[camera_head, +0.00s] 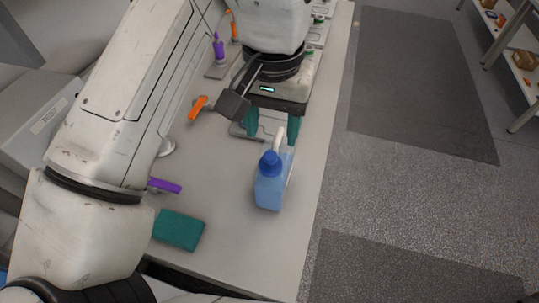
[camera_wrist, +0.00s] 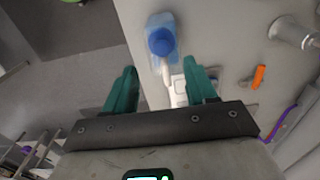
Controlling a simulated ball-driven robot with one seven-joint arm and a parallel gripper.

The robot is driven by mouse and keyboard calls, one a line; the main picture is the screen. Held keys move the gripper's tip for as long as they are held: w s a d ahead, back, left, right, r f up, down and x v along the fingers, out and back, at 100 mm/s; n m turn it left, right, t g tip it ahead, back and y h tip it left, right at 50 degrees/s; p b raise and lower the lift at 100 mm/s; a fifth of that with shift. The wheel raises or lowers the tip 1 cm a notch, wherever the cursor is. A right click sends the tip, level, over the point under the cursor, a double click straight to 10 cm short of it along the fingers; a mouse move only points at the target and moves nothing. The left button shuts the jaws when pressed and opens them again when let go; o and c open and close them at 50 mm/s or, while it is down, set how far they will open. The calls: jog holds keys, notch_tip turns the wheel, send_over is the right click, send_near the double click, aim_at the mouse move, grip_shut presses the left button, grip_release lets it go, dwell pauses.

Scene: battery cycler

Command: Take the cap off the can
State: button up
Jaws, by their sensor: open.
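The can is a translucent blue jug (camera_head: 270,191) with a darker blue round cap (camera_head: 270,162) on top and a white part (camera_head: 279,138) on its far side. It stands on the bench. In the wrist view the can (camera_wrist: 172,24) is at the top centre, with its cap (camera_wrist: 161,42) on it. My gripper (camera_head: 272,124) is open, with teal fingers, on the far side of the can in the head view. In the wrist view my gripper (camera_wrist: 160,66) points toward the can, and the white part shows between the fingers. I see nothing held.
A teal block (camera_head: 178,230) lies on the near bench. An orange object (camera_head: 198,107) and purple objects (camera_head: 165,186) (camera_head: 219,47) are along the left side. A pale metal fixture (camera_wrist: 291,33) stands right in the wrist view. The bench (camera_head: 302,205) is clear right of the can.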

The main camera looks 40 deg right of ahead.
aim_at(270, 155)
jog(key=shift+a+f+p, duration=0.15)
jog(key=shift+f+p, duration=0.35)
jog(key=shift+f, duration=2.7)
jog(key=shift+c, duration=0.5)
grip_shut()
jog(key=shift+r, duration=0.2)
